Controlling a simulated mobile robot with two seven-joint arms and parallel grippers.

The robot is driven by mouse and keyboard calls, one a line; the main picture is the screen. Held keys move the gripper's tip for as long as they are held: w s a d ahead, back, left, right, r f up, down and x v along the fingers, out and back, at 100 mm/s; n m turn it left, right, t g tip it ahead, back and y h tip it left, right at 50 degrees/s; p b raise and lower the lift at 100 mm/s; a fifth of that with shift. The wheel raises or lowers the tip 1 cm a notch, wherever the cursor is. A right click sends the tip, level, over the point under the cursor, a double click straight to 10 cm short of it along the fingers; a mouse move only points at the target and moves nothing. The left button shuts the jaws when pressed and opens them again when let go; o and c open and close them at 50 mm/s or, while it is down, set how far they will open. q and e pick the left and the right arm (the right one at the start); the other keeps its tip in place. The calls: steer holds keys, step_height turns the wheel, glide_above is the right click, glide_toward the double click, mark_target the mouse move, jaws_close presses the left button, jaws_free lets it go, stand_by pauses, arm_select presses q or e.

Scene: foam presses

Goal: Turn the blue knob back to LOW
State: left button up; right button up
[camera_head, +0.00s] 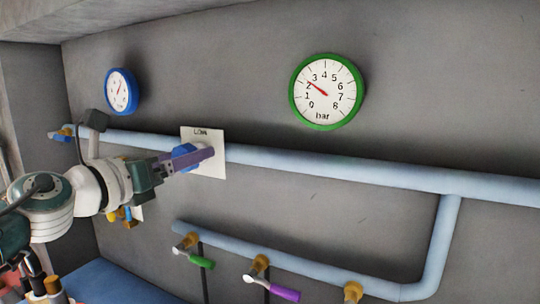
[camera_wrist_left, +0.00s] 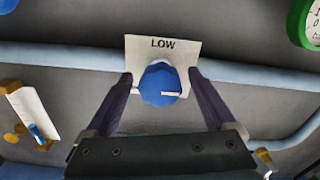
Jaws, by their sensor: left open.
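The blue knob (camera_wrist_left: 160,84) sits on a white plate (camera_wrist_left: 188,48) marked LOW at its top, mounted over the pale blue pipe. In the left wrist view a white pointer mark on the knob points right, away from the LOW label above. My left gripper (camera_wrist_left: 163,88) is open, with one finger on each side of the knob; I cannot tell whether they touch it. In the head view the left gripper (camera_head: 208,155) comes in from the left and partly hides the knob (camera_head: 185,156) and the plate (camera_head: 217,138). My right gripper does not show.
A green-rimmed bar gauge (camera_head: 326,92) hangs right of the plate, its needle near 2. A blue-rimmed gauge (camera_head: 121,91) hangs on the left. The long pipe (camera_head: 350,170) crosses the wall. Below are a green-handled valve (camera_head: 201,261) and a purple-handled valve (camera_head: 284,294).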

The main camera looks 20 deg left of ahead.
arm_select(q)
steer(key=shift+w, duration=0.3)
steer(key=c, duration=1.4)
